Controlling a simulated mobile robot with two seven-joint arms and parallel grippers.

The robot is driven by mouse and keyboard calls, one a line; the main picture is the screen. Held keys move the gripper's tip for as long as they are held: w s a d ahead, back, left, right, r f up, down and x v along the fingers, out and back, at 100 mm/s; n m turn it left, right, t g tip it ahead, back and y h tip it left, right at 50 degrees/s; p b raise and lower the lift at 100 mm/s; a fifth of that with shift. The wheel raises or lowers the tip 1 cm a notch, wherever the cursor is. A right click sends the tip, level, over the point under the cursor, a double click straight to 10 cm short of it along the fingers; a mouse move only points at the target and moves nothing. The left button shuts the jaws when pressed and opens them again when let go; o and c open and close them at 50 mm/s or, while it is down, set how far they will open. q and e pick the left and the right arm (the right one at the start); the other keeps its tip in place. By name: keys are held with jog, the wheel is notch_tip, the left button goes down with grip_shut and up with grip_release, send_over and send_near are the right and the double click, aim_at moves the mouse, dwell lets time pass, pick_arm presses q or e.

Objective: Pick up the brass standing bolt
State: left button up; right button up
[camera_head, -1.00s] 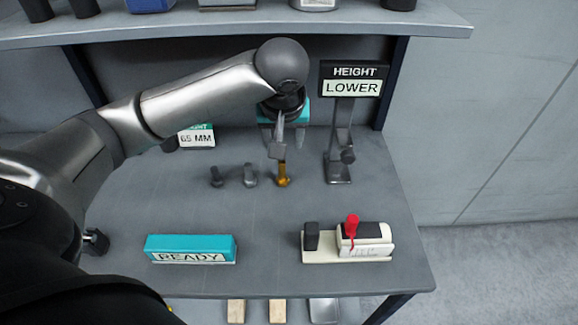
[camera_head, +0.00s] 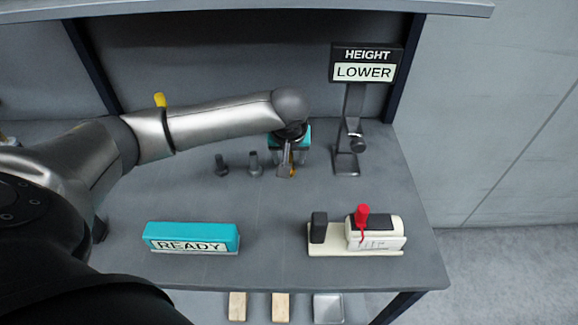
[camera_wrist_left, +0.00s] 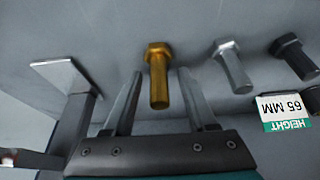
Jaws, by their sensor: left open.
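The brass bolt (camera_wrist_left: 158,76) stands on the table between the two open fingers of my left gripper (camera_wrist_left: 160,98) in the left wrist view. A gap shows on each side of the bolt, and the fingers do not appear to touch it. In the head view my left gripper (camera_head: 287,165) points down at the brass bolt (camera_head: 292,171), which is mostly hidden behind the fingers. A silver bolt (camera_head: 255,163) and a dark bolt (camera_head: 221,165) stand to its left. My right gripper is not in view.
A stand with a HEIGHT LOWER sign (camera_head: 365,72) rises to the right of the gripper. A teal READY block (camera_head: 192,236) and a cream device with a red lever (camera_head: 362,214) sit nearer the front edge. The table between them is clear.

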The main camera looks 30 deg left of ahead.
pick_arm(q)
jog(key=shift+c, duration=0.3)
grip_shut()
dwell(0.4)
